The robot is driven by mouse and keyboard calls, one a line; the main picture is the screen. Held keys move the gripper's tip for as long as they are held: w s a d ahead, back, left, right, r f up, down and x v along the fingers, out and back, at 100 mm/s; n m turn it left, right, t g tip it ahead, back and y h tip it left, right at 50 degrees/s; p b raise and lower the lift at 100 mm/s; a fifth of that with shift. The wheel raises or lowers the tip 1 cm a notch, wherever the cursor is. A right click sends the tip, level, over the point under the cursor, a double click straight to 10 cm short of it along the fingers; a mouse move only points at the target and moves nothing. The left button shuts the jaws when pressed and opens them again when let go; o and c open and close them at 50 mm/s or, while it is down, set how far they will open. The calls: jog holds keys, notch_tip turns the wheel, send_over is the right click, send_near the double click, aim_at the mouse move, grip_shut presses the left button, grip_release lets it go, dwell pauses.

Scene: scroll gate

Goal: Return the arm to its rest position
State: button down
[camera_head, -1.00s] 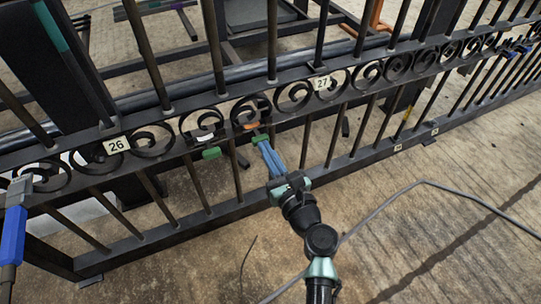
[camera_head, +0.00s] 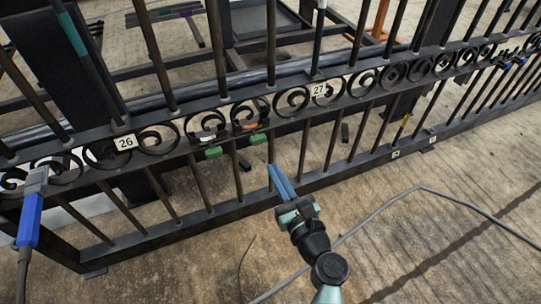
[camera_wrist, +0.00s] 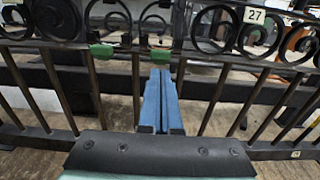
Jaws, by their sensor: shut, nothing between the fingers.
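My gripper (camera_head: 271,167) has long blue fingers that lie together with nothing between them. In the head view it is in front of the black scroll gate (camera_head: 180,222), near its lower bars, apart from the green-tipped pieces. In the wrist view the fingers (camera_wrist: 160,72) point at the gate between two bars, below the scrolls. Two green pieces, one at the left (camera_head: 214,152) and one at the right (camera_head: 258,139), sit on the rail under the scrolls, between the plates 26 (camera_head: 126,142) and 27 (camera_head: 319,90).
A blue-handled tool (camera_head: 29,217) stands at the gate's left end. A grey cable (camera_head: 385,207) lies on the concrete floor at right. The floor in front of the gate is mostly clear.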

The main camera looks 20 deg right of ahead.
jog(key=s+p, duration=0.1)
jog(key=s, duration=0.5)
jog(key=shift+s+p, duration=0.15)
jog(key=shift+p, duration=0.25)
jog(key=shift+d, duration=0.1)
jog(key=w+a+r+n+t+y+p, duration=0.1)
jog(key=w+a+r+n+p, duration=0.25)
jog(key=r+n, duration=0.85)
jog(key=w+a+r+n+t+y+p, duration=0.1)
jog(key=w+a+r+n+p, duration=0.25)
jog(key=r, duration=1.45)
jog(key=w+a+r+n+t+y+p, duration=0.1)
jog(key=w+a+r+n+p, duration=0.3)
jog(key=r+n, duration=0.9)
jog(key=s+a+r+n+t+h+p, duration=0.15)
jog(key=s+r, duration=0.35)
jog(key=r, duration=0.5)
jog(key=s+a+r+n+t+h+p, duration=0.1)
jog(key=s+a+r+n+t, duration=0.15)
jog(key=s+r, duration=0.55)
jog(key=s+a+r+n+t+h+p, duration=0.1)
jog(key=s+r+n+t+p, duration=0.15)
jog(key=r, duration=0.95)
notch_tip(320, 180, up, 37)
jog(key=p, duration=3.6)
jog(key=shift+f+n, duration=0.2)
jog(key=shift+n, duration=0.1)
